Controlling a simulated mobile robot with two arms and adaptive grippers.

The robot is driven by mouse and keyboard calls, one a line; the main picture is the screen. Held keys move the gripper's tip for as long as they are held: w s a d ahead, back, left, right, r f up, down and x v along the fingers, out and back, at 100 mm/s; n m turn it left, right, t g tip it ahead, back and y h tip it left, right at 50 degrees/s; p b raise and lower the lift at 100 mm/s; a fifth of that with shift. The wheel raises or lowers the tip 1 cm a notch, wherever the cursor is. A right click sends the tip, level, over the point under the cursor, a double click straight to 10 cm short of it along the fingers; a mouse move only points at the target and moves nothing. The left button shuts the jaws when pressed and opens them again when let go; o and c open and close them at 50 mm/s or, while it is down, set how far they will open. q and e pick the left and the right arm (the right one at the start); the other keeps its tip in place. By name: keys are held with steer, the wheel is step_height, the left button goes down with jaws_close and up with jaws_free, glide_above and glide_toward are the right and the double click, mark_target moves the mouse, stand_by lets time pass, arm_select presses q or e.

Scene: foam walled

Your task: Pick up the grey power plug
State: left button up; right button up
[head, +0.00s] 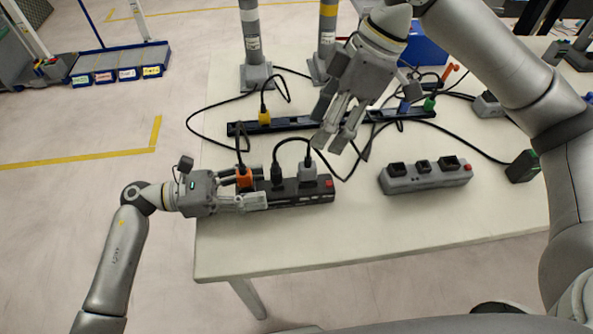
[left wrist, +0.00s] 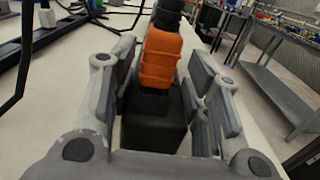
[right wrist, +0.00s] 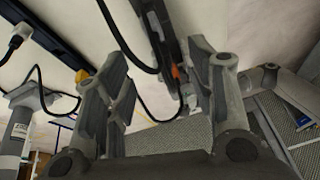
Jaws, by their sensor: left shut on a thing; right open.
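The grey power plug (head: 308,171) stands in the black power strip (head: 318,194) near the strip's right end, with a black cable looping from its top. A black plug (head: 277,175) and an orange plug (head: 244,179) stand in the same strip to its left. My left gripper (head: 258,188) is closed around the strip's left end. In the left wrist view the black strip (left wrist: 155,128) is between the fingers, below the orange plug (left wrist: 160,58). My right gripper (head: 340,138) is open and empty, above and slightly right of the grey plug, fingers pointing down. In the right wrist view I cannot clearly identify the grey plug.
A grey power strip (head: 427,178) lies to the right on the white table (head: 300,240). A long black rail (head: 290,124) with a yellow plug (head: 264,117) lies behind. Loose cables cross the middle. Two posts stand at the back. The table's front is clear.

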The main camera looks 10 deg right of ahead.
mark_target(308, 158)
steer(key=a+m+h, duration=0.1)
steer(key=a+r+m+h, duration=0.1)
steer(key=m, duration=0.1)
steer(key=a+m+h, duration=0.1)
steer(key=h, duration=0.1)
steer(key=shift+w+r+m, duration=0.15)
steer(key=shift+r+m, duration=0.15)
steer(key=shift+r, duration=0.05)
step_height(308, 158, down, 12)
steer(key=shift+a, duration=0.15)
steer(key=shift+c, duration=0.2)
steer(key=c, duration=0.9)
step_height(308, 158, up, 10)
steer(key=shift+r, duration=0.1)
arm_select(q)
steer(key=o, duration=1.2)
